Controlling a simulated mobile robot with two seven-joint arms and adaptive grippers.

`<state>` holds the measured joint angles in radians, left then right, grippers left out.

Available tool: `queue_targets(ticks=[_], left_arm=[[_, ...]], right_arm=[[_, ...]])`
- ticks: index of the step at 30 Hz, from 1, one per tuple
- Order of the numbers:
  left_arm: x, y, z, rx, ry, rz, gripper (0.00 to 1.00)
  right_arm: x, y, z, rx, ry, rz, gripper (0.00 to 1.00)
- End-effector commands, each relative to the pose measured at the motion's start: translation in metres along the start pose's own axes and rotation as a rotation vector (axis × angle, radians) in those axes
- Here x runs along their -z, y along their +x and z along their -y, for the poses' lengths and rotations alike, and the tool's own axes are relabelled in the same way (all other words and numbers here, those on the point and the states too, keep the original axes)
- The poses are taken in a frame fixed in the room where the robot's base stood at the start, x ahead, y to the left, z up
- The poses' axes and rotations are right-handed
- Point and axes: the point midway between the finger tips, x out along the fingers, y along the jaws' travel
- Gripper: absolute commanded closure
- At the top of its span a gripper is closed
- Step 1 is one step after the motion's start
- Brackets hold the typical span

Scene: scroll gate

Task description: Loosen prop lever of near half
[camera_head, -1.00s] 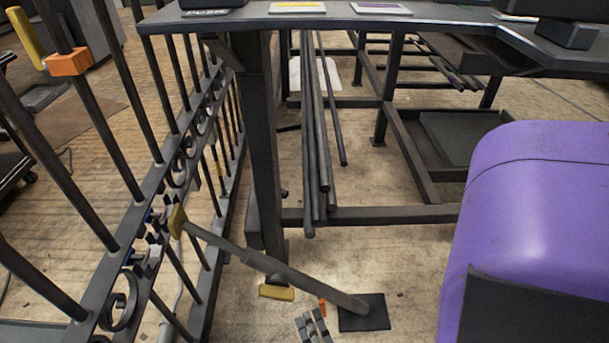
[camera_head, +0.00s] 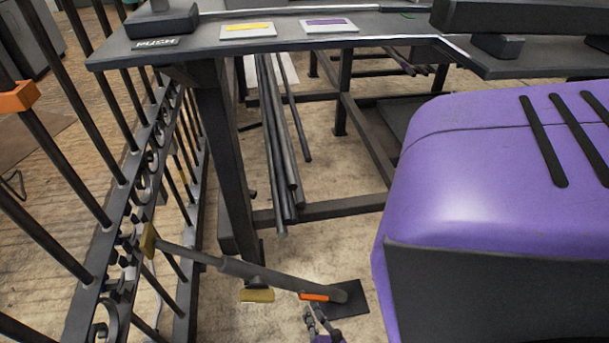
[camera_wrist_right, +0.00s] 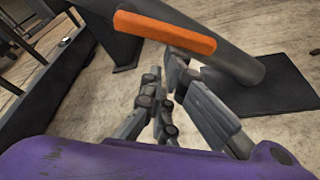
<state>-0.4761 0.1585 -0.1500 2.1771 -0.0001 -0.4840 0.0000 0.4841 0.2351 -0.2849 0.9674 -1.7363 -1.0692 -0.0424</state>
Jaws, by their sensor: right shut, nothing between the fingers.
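A grey prop bar (camera_head: 262,274) slants from a yellow pad (camera_head: 148,241) at the gate (camera_head: 117,245) down to a black floor plate (camera_head: 350,301). Its orange lever (camera_head: 314,297) lies roughly along the bar near its lower end. The lever also shows large in the right wrist view (camera_wrist_right: 165,33). My right gripper (camera_head: 312,314) is shut and empty, just below the lever. In the right wrist view its fingers (camera_wrist_right: 166,75) point toward the lever and bar; I cannot tell whether they touch. My left gripper is not in view.
A dark table (camera_head: 380,36) with a yellow card and a purple card stands above the bar. Its leg (camera_head: 225,150) is close behind the bar. A yellow block (camera_head: 257,295) is beside the leg's foot. An orange block (camera_head: 18,97) is on the gate's bars.

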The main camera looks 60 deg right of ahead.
Motion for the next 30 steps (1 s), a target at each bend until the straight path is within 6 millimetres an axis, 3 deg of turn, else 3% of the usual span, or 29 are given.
queue_targets(ticks=[12,30], left_arm=[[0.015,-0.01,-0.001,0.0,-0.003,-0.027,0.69],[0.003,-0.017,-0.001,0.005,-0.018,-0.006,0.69]], right_arm=[[-0.016,-0.005,0.01,0.087,-0.249,0.001,1.0],[-0.021,-0.007,0.013,0.085,-0.243,0.001,1.0]])
